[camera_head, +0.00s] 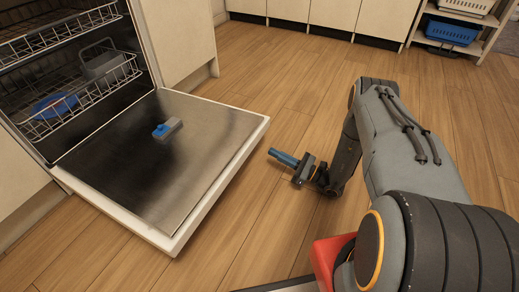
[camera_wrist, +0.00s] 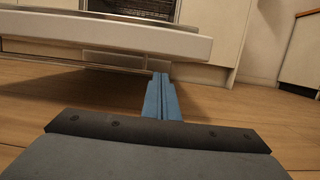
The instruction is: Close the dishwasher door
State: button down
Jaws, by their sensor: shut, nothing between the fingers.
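The dishwasher door (camera_head: 165,150) is folded down open at the left of the head view, its steel inner face up and roughly level above the floor. In the wrist view the door's pale outer edge (camera_wrist: 110,35) crosses the upper part of the picture. The dishwasher (camera_head: 70,75) stands open behind it with its racks inside. My gripper (camera_head: 272,153) has blue fingers that are shut and empty. It is just to the right of the door's free edge, apart from it in the head view. In the wrist view the blue fingers (camera_wrist: 161,97) point toward the space beneath the door edge.
A small blue and grey item (camera_head: 167,129) lies on the door's inner face. The lower rack (camera_head: 85,100) holds a blue dish and a grey container. Cabinets (camera_head: 290,10) and a shelf with baskets (camera_head: 455,30) stand at the back. The wood floor between is clear.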

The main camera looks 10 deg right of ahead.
jog(key=b+x, duration=0.3)
jog(key=x, duration=0.6)
jog(key=shift+w+a+b, duration=0.25)
jog(key=shift+a+b, duration=0.05)
jog(key=shift+b, duration=0.1)
jog(key=shift+r, duration=0.2)
